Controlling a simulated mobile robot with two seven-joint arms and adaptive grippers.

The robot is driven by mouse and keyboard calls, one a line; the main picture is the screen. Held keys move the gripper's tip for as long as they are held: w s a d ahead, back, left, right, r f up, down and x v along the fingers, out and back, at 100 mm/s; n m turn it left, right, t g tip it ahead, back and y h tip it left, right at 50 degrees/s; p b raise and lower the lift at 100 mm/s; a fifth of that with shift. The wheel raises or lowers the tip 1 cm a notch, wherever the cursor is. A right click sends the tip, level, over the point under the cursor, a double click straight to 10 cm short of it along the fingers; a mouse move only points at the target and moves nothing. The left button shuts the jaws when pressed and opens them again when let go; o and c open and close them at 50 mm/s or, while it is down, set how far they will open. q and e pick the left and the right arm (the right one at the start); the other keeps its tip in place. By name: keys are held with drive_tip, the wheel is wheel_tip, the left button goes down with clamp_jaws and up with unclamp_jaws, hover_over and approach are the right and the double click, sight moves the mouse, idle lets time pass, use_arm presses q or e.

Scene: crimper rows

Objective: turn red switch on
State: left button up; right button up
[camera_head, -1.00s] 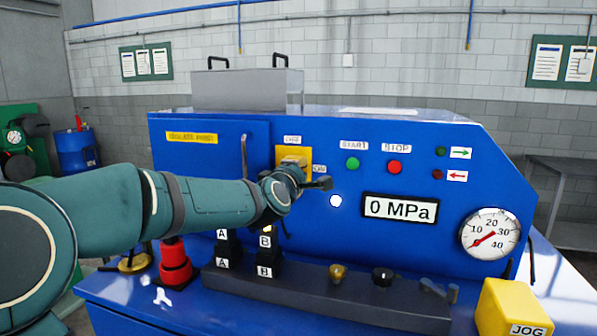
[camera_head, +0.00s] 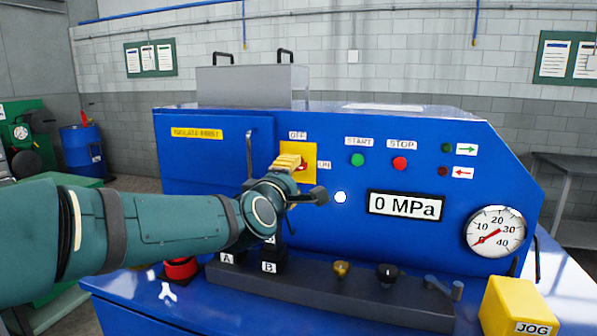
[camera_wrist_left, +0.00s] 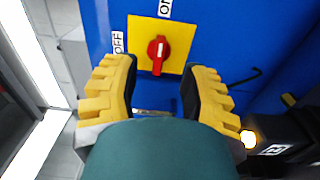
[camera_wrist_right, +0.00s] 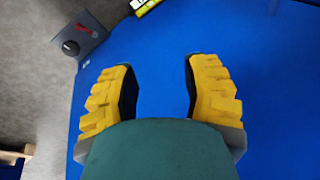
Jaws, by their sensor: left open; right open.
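The red switch (camera_wrist_left: 158,50) is a rotary knob on a yellow plate (camera_wrist_left: 139,30) on the blue machine. In the left wrist view its handle stands near upright in the picture, with OFF at its left and ON above. In the head view the plate (camera_head: 312,148) has OFF above and ON at the right; the left gripper mostly hides the knob. My left gripper (camera_wrist_left: 162,70) is open, with the knob between and slightly beyond its fingertips, not visibly gripped. It also shows in the head view (camera_head: 288,163). My right gripper (camera_wrist_right: 158,65) is open and empty above a blue surface.
Green START (camera_head: 358,160) and red STOP (camera_head: 400,163) buttons are right of the plate. Black blocks labelled A and B (camera_head: 270,258) stand below the left gripper. A pressure gauge (camera_head: 495,232) and yellow JOG box (camera_head: 518,308) are at the right.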

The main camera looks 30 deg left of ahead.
use_arm(q)
drive_tip(key=v, duration=0.3)
drive_tip(key=shift+s, duration=0.3)
drive_tip(key=shift+f, duration=0.1)
idle(0.3)
